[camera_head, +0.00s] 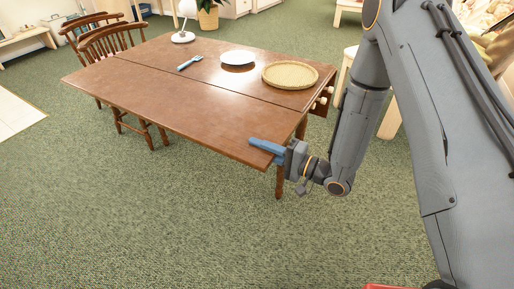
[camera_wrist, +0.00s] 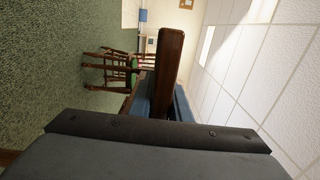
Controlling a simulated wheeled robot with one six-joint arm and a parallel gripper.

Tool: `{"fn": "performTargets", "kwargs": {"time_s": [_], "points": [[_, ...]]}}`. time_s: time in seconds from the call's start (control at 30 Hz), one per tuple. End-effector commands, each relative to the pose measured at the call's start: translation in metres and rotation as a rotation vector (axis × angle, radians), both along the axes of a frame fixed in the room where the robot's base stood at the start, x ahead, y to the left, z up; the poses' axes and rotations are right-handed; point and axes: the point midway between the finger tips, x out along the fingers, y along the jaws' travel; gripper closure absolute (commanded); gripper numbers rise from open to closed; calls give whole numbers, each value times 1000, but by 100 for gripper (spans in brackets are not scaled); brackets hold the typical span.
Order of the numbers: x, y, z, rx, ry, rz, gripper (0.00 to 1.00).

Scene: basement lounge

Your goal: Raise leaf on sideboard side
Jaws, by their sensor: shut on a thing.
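The brown wooden drop-leaf table (camera_head: 215,52) stands in the middle of the head view. Its near leaf (camera_head: 185,108) lies beyond a dark seam and looks about level with the fixed top. My gripper (camera_head: 264,148) is shut on the leaf's outer edge close to its right corner, with blue fingers above and below the board. In the wrist view the leaf (camera_wrist: 168,62) shows edge-on between the blue fingers. Pale knobs (camera_head: 325,94) stick out at the table's right end. The underside of the leaf and any support beneath it are hidden.
Wooden chairs (camera_head: 112,42) stand at the left end. The green carpet in front is clear.

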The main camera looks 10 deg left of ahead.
Motion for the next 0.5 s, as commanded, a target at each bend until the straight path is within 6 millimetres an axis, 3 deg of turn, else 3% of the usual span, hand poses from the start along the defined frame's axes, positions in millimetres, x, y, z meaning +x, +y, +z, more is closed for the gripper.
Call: {"fn": "performTargets", "kwargs": {"time_s": [0.17, 0.2, 0.3, 0.5], "points": [[2, 0, 6, 10, -9, -1, 100], [2, 0, 6, 10, -9, -1, 82], [2, 0, 6, 9, -10, -1, 65], [2, 0, 4, 7, -7, -1, 65]]}}
